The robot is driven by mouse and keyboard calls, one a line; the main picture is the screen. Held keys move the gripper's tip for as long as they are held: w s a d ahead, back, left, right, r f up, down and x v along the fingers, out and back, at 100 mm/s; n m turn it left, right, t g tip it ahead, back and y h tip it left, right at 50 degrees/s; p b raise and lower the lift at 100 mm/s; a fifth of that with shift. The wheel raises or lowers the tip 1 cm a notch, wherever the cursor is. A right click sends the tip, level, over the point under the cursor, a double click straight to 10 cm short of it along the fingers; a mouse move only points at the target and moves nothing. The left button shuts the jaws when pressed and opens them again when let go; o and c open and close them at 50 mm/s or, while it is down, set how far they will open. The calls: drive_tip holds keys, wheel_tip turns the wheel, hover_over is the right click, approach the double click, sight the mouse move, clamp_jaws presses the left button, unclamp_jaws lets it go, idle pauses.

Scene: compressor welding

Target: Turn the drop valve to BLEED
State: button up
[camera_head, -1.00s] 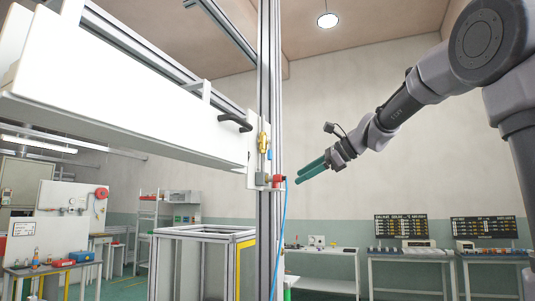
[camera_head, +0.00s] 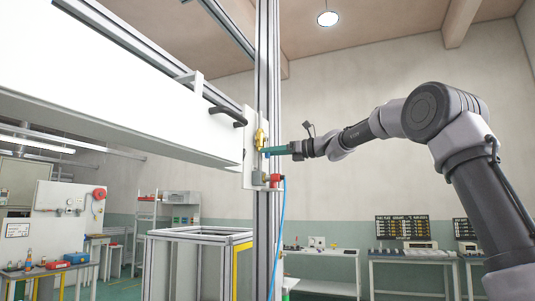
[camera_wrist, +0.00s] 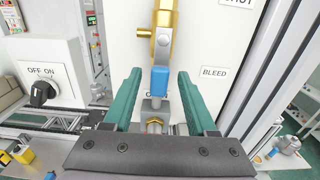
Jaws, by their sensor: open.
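The drop valve (camera_wrist: 163,22) has a brass body on a white panel; it also shows on the post in the head view (camera_head: 260,137). Its blue handle (camera_wrist: 159,82) hangs down over a mostly hidden label that seems to read OPEN. The BLEED label (camera_wrist: 214,72) is to the right of the handle, and a cut-off label ending in HUT (camera_wrist: 237,2) is above. My gripper (camera_wrist: 159,75) has green fingers, open, one on each side of the handle with gaps showing. In the head view my gripper (camera_head: 268,151) is at the valve from the right.
A red fitting (camera_head: 277,181) with a blue hose (camera_head: 280,235) sits just below the valve. A large white beam (camera_head: 120,85) and an aluminium post (camera_head: 265,220) stand close by. A black ON/OFF knob (camera_wrist: 42,92) is left in the wrist view.

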drive_tip(key=shift+x, duration=0.85)
clamp_jaws()
idle(0.8)
